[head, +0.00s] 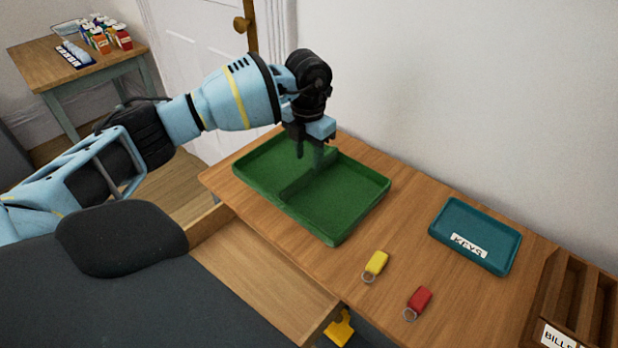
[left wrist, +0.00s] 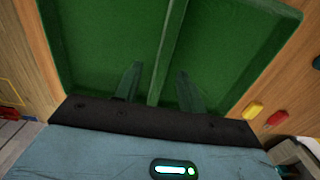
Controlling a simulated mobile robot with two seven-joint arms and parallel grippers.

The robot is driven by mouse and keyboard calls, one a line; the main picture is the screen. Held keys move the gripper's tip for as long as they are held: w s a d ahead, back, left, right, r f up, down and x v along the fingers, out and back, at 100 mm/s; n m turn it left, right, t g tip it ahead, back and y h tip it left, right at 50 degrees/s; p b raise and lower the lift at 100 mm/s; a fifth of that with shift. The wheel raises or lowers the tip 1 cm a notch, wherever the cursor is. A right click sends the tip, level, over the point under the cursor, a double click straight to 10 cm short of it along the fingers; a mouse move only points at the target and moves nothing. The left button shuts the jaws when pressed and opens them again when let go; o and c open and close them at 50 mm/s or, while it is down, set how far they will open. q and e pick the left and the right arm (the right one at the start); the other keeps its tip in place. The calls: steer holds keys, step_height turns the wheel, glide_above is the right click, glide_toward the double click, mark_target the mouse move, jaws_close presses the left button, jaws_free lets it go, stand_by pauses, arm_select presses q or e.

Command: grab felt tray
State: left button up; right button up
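The green felt tray (head: 345,205) lies on the wooden table; a raised divider splits it into two compartments. In the left wrist view the felt tray (left wrist: 235,40) fills most of the picture. My left gripper (head: 310,158) is over the tray's back part, pointing down at the divider. In the left wrist view, the open fingers of the left gripper (left wrist: 157,85) stand one on each side of the divider (left wrist: 168,45), with gaps visible between. I cannot tell how deep the fingertips reach. My right gripper is not in view.
A yellow key tag (head: 376,263) and a red key tag (head: 419,299) lie in front of the tray. A teal keys tray (head: 490,225) and a wooden bills rack (head: 570,300) stand right. An open drawer (head: 265,285) juts out in front. A wall rises behind.

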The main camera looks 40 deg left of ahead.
mark_target(309, 166)
arm_select(q)
steer(key=shift+d+f, duration=0.2)
steer(key=shift+f, duration=2.05)
jaws_close()
